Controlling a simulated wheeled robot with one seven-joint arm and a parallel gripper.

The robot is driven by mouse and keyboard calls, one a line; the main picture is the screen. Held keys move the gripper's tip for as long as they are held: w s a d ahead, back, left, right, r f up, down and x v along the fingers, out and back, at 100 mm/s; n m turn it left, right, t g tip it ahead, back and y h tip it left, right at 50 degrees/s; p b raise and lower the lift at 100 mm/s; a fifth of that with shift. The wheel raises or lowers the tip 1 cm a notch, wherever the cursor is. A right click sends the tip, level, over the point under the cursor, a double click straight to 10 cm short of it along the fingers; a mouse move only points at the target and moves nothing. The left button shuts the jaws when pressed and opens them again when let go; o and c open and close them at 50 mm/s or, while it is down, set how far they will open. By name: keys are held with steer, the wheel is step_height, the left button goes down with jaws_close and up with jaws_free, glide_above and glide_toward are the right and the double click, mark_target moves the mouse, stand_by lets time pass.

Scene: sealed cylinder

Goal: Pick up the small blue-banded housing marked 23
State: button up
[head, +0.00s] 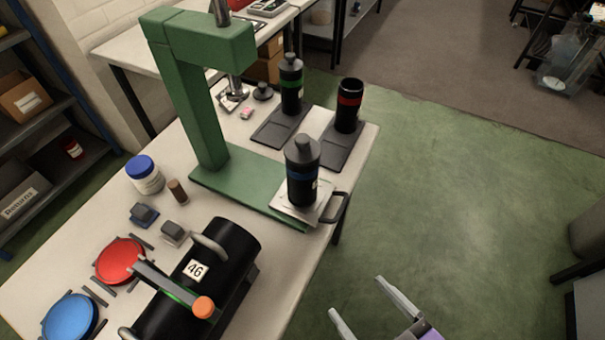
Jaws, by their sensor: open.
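A black housing with a blue band (302,180) and a grey cap stands upright on a light metal plate (283,207) at the foot of a green press frame. I cannot read a number on it. My gripper (355,296) is at the bottom, to the right of the table and below the housing in the picture. Its two pale fingers are apart with nothing between them. A black housing with a green band (291,88) and an open black one with a red band (349,108) stand on dark pads farther back.
The green press (200,110) rises left of the blue-banded housing. A dark handle (337,208) sticks out at the plate's right. A large black cylinder marked 46 (235,245) lies in front. Red (119,260) and blue (69,318) discs lie left.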

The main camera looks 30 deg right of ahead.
mark_target(306, 178)
steer(key=w+m+h+p, duration=0.1)
steer(key=w+h, duration=0.1)
steer(key=w, duration=1.1)
steer(key=w+r+m+t+h, duration=0.1)
steer(key=w+r, duration=0.1)
steer(key=w, duration=0.1)
steer(key=w+r+m+t+h, duration=0.1)
steer(key=w+r+h, duration=0.1)
steer(key=w+r, duration=0.1)
steer(key=w+r+m+t+h, duration=0.1)
steer(key=w+r, duration=0.2)
steer(key=shift+w+d+m+h+p, duration=0.3)
steer(key=shift+w+d+p, duration=0.05)
steer(key=shift+w, duration=0.05)
steer(key=shift+p+x, duration=0.7)
steer(key=shift+x, duration=0.85)
steer(key=p+x, duration=0.2)
steer(key=x, duration=0.2)
steer(key=shift+w, duration=0.25)
jaws_close()
